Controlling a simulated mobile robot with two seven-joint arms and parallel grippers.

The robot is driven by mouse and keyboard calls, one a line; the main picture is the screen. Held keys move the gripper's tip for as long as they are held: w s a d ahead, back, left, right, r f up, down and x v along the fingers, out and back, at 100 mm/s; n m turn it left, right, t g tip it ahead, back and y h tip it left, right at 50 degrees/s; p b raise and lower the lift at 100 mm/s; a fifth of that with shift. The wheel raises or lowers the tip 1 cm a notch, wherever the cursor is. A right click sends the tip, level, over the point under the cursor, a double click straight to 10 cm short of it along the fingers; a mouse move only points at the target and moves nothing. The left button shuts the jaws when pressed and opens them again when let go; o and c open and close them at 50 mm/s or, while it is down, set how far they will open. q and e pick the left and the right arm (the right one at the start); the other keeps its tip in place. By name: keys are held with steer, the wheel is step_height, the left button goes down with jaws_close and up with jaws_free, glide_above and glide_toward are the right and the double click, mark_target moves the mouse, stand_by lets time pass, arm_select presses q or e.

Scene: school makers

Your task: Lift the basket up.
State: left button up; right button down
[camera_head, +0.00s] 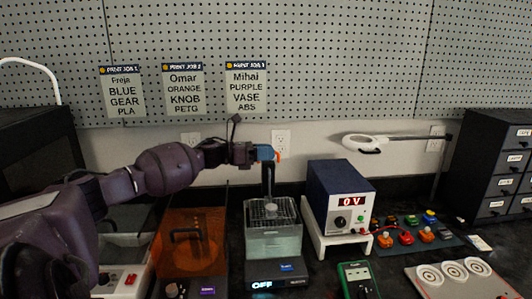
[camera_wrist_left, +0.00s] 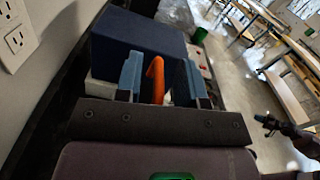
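The wire mesh basket (camera_head: 270,209) sits in the top of a clear-walled bath unit with a lit "OFF" display (camera_head: 262,284). Its dark upright handle (camera_head: 268,182) rises to my left gripper (camera_head: 266,153). In the left wrist view, the left gripper's two blue fingers (camera_wrist_left: 163,82) stand apart on either side of an orange hooked piece (camera_wrist_left: 155,80), which looks like the handle's top. A gap shows between this piece and the right-hand finger. A dark arm end with green tips, seemingly my right gripper (camera_wrist_left: 268,124), shows small at the right of the wrist view.
A blue power supply (camera_head: 341,200) reading "0 V" stands close on the right. An orange-windowed box (camera_head: 188,240) stands on the left. A green multimeter (camera_head: 357,278) lies in front. The pegboard wall (camera_head: 300,60) is behind; the space above the bath is otherwise open.

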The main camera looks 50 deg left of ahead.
arm_select(q)
steer(key=shift+s, duration=0.1)
steer(key=p+v, duration=0.1)
steer(key=v, duration=0.9)
steer(key=shift+s+a, duration=0.2)
steer(key=shift+a, duration=0.1)
